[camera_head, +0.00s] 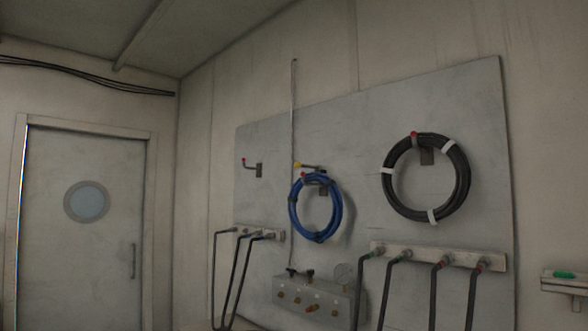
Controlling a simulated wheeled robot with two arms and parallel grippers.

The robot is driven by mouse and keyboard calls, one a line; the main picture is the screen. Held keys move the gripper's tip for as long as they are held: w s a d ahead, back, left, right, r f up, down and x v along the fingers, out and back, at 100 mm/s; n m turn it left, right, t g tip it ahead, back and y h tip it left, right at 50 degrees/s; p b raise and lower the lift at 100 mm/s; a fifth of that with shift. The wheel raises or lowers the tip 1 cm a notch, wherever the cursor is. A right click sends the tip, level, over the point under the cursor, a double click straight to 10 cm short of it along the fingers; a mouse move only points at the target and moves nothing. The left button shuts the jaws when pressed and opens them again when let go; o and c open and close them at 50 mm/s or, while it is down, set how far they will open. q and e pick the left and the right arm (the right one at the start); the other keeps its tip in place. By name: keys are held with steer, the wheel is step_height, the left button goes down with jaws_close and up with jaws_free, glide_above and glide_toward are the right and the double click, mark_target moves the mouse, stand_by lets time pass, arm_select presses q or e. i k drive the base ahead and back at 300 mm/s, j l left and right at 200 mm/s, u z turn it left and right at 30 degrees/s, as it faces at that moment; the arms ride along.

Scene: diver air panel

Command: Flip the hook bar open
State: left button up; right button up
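A grey panel (355,160) is mounted on the wall and carries three dark hooks. The left hook (258,170) has a red tip and holds nothing. The middle hook (322,190) holds a coiled blue hose (294,214), with red and yellow pieces at its top. The right hook (427,157) holds a coiled black hose (462,178) with white bands and has a red tip above the coil. The hooks are too small to tell whether any bar is open or closed. Neither of my grippers is in view.
Below the hooks are a left manifold (277,235) and a right manifold (460,257) with dark hoses, and a valve box (290,287) with a gauge (343,274). A small shelf (562,286) is at the right. A closed door (88,240) is at the left.

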mark_target(298, 164)
steer(key=i+j, duration=1)
steer(key=i, duration=0.2)
steer(key=i+j+u, duration=0.1)
steer(key=i+j, duration=0.85)
steer(key=i, duration=0.25)
